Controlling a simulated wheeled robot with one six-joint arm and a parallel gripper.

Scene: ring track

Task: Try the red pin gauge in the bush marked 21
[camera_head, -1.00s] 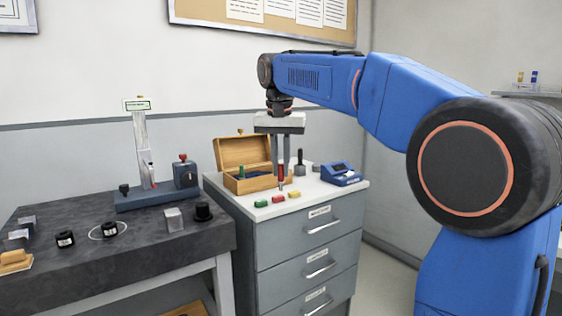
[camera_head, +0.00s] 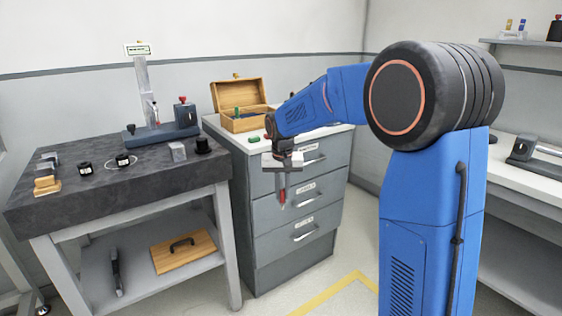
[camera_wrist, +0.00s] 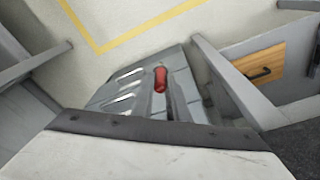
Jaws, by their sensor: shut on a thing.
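My gripper (camera_head: 282,186) is shut on the red pin gauge (camera_head: 282,194), which hangs upright, tip down, in front of the grey drawer cabinet. The gauge's red handle also shows between the fingers in the wrist view (camera_wrist: 160,78). Two black bushes with white labels stand on the dark stone table at the left: one (camera_head: 85,169) on the bare top, the other (camera_head: 122,161) inside a pale drawn ring. Their labels are too small to read, so I cannot tell which is 21. My gripper is to the right of both and apart from them.
The stone table (camera_head: 160,205) carries a gauge stand (camera_head: 160,135), a clear block (camera_head: 178,151), a black knob-like piece (camera_head: 202,146) and small blocks at its left end. An open wooden case (camera_head: 240,124) sits on the drawer cabinet (camera_head: 290,240). The floor in front is clear.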

